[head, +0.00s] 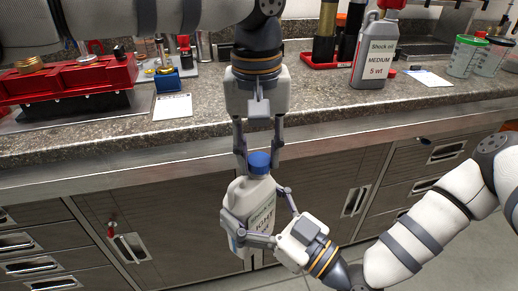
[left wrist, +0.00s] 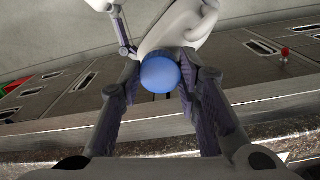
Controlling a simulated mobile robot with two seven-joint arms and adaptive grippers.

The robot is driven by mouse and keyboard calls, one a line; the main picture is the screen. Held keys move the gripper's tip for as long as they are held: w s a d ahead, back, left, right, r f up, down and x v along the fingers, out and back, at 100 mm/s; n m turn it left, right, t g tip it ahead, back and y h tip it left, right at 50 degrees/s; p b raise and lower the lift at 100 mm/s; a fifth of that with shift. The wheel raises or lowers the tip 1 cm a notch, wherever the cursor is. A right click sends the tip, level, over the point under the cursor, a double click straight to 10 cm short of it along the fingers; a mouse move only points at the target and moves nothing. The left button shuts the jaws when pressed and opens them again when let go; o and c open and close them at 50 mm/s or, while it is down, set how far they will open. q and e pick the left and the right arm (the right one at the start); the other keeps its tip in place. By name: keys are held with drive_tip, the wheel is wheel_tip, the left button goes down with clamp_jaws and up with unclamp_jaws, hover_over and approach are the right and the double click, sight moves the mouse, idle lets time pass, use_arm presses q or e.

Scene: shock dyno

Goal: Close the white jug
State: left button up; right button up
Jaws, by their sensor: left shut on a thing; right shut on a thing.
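The white jug (head: 258,196) is held in the air in front of the counter's front edge, slightly tilted, with printed text on its side. A blue cap (head: 259,160) sits at the top of its neck. My left gripper (head: 258,166) points down from above and is shut on the blue cap, one finger on each side. The left wrist view shows the cap (left wrist: 159,74) between the fingers, with the jug's white body (left wrist: 180,30) beyond it. My right gripper (head: 258,220) comes from the lower right and is shut around the jug's body. The thread under the cap is hidden.
The stone counter (head: 330,120) runs behind the jug. On it are a grey shock oil bottle (head: 375,48) with a red cap, red trays (head: 75,78) at left, a white card (head: 172,106) and clear cups (head: 466,56) at right. Cabinets with handles (head: 130,248) stand below.

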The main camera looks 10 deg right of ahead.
use_arm(q)
drive_tip(key=m, duration=0.9)
drive_tip(key=shift+a, duration=0.1)
drive_tip(key=o, duration=0.7)
drive_tip(key=shift+r, duration=2.3)
drive_tip(key=shift+c, duration=0.3)
